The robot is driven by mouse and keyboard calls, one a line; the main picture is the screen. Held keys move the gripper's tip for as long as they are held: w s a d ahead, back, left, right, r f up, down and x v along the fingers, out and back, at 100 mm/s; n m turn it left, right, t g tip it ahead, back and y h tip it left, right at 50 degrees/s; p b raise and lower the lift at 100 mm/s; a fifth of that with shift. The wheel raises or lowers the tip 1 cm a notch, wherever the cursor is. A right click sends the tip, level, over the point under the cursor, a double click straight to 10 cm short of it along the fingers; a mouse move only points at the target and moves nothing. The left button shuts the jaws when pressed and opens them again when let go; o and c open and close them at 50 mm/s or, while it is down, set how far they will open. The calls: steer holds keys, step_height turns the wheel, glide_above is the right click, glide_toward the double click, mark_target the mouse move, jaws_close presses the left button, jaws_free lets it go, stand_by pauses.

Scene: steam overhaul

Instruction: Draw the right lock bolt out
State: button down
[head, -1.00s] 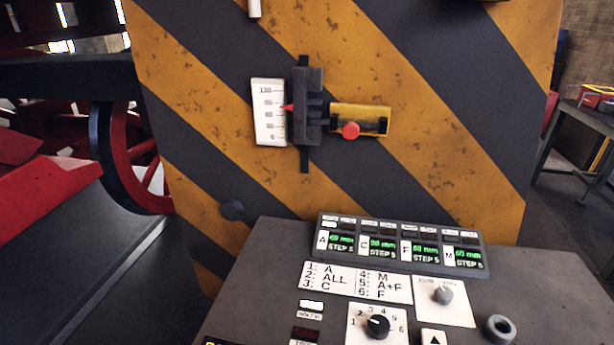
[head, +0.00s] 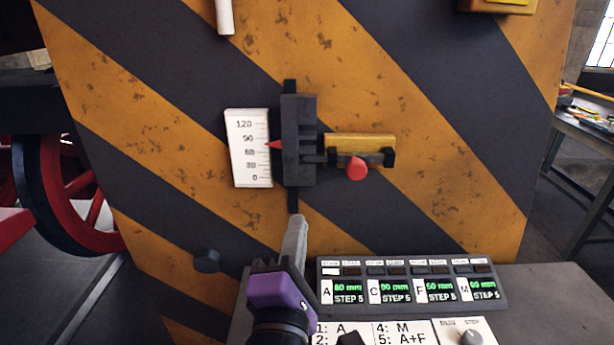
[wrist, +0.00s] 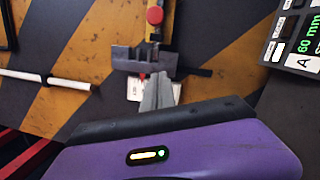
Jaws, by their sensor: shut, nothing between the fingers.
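The lock bolt is a dark rod with a red knob (head: 357,168) in a yellow bracket (head: 360,142) on the striped panel. Its left end reaches the dark notched slide block (head: 299,140). The red knob also shows in the wrist view (wrist: 155,15), at the top. My gripper (head: 297,222) is below the slide block in the head view, with its grey fingers together and pointing up. In the wrist view my gripper (wrist: 158,84) points toward the slide block (wrist: 143,60), with nothing between the fingers. It appears apart from the knob.
A white scale (head: 248,148) with a red pointer is left of the block. A control console (head: 410,285) with green displays stands below. A white rod (head: 224,15) and dark round knob (head: 207,260) stick out from the panel. A workbench (head: 585,125) is at right.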

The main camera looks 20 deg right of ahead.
steer(key=shift+s+d+f+n+g+h, duration=0.3)
steer(key=shift+d+f+g+h, duration=0.15)
steer(key=shift+d+h, duration=0.2)
steer(key=shift+w+d, duration=0.1)
steer(key=w+d+r+p, duration=0.3)
steer(key=w+d, duration=0.4)
steer(key=d, duration=0.1)
steer(key=shift+w, duration=0.4)
steer(key=shift+p, duration=0.3)
